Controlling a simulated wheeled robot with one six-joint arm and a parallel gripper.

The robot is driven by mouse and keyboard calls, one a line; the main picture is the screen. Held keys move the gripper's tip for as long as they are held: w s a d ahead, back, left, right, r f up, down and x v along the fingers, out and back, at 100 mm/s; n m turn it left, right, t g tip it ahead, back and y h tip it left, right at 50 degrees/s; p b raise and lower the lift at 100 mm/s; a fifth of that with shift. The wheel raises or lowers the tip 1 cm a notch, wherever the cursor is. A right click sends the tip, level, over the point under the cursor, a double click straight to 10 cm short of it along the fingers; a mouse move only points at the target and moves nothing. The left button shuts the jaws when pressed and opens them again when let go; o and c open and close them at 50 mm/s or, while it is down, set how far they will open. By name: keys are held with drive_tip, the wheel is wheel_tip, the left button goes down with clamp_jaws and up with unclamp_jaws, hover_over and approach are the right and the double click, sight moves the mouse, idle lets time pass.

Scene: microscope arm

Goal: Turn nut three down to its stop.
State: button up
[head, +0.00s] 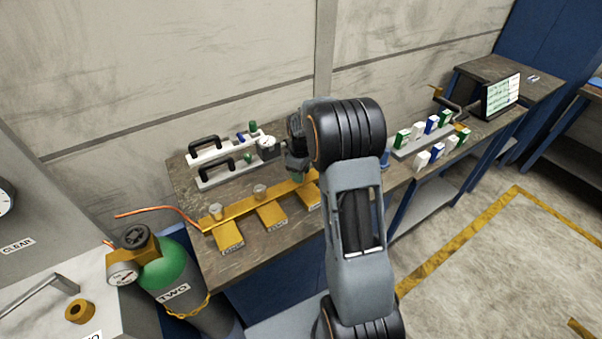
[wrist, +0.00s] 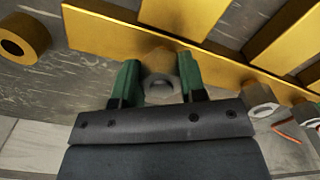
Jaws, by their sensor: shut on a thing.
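A brass manifold bar (head: 240,212) lies on the bench, with labelled brass plates projecting from its front. Two pale nuts, the left one (head: 216,211) and the one beside it (head: 260,191), stand on the bar in the head view. They also show at the right of the wrist view, the nearer one (wrist: 262,106) and the farther one (wrist: 304,114). My gripper (wrist: 158,84) has its green fingers closed on a grey nut (wrist: 162,88) further along the bar, which I take to be nut three. In the head view my arm hides this nut; I cannot read its label.
A brass ring (wrist: 24,38) lies beside the bar in the wrist view. Black-handled fixtures (head: 215,170) stand behind the bar. A rack of small boxes (head: 425,135) is to the right. A green-topped cylinder (head: 165,265) with an orange hose stands at the left bench end.

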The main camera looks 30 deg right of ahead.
drive_tip(key=shift+r+m, duration=0.1)
drive_tip(key=shift+m, duration=0.2)
drive_tip(key=o, duration=0.9)
wheel_tip(320, 180, up, 14)
drive_tip(key=shift+f+b, duration=0.15)
drive_tip(key=shift+b, duration=0.3)
idle(0.5)
